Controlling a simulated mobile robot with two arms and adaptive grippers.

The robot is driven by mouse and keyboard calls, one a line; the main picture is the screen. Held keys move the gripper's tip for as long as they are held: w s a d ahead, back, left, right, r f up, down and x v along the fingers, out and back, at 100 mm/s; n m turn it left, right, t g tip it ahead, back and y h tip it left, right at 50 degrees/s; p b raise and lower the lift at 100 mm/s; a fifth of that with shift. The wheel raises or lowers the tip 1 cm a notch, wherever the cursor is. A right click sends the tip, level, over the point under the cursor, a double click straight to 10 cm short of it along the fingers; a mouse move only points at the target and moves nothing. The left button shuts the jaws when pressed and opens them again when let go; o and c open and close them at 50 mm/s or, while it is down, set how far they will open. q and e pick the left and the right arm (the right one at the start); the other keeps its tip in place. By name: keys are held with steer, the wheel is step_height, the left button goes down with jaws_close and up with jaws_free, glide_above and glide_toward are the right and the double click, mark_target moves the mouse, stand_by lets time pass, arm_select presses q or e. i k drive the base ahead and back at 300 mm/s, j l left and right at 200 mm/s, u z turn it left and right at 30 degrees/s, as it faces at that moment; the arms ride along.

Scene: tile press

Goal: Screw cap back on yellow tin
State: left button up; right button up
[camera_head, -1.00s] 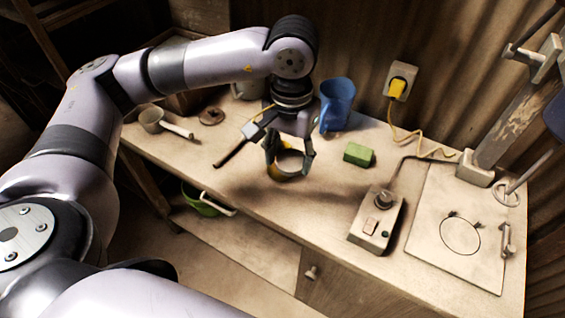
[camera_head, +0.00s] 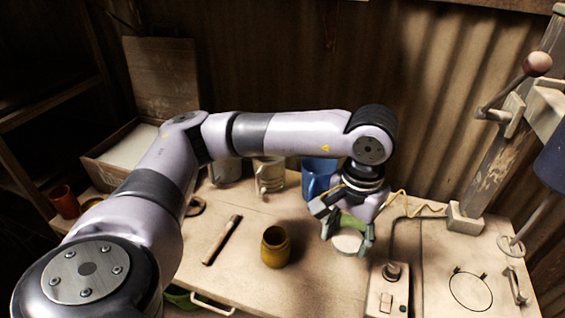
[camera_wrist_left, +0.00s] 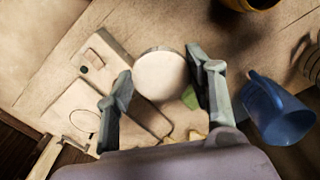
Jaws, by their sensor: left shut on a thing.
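The yellow tin (camera_head: 275,250) stands upright on the workbench left of my left gripper, its top looking dark and open. Its edge also shows at the top of the left wrist view (camera_wrist_left: 248,4). My left gripper (camera_head: 348,240) is shut on a pale round cap (camera_wrist_left: 160,75) with a thin metallic rim. It holds the cap to the right of the tin, apart from it and seemingly above the bench. In the left wrist view the cap lies between the two fingertips. My right gripper is not in view.
A blue jug (camera_head: 316,178) stands behind the gripper, with a light mug (camera_head: 269,175) to its left. A green block (camera_wrist_left: 189,97) is partly hidden by the gripper. A control box (camera_head: 388,285) and a press plate (camera_head: 450,255) lie right. A stick (camera_head: 222,240) lies left of the tin.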

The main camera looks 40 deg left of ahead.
mark_target(275, 242)
steer(key=k+j, duration=0.1)
steer(key=j, duration=0.3)
steer(key=k+j+z, duration=0.15)
steer(key=j, duration=0.3)
steer(key=k+j, duration=0.15)
steer(key=j, duration=0.25)
steer(key=k+j+z, duration=0.15)
steer(key=j, duration=0.25)
steer(key=k+j, duration=0.15)
steer(key=j, duration=0.25)
steer(key=i+j+z, duration=0.05)
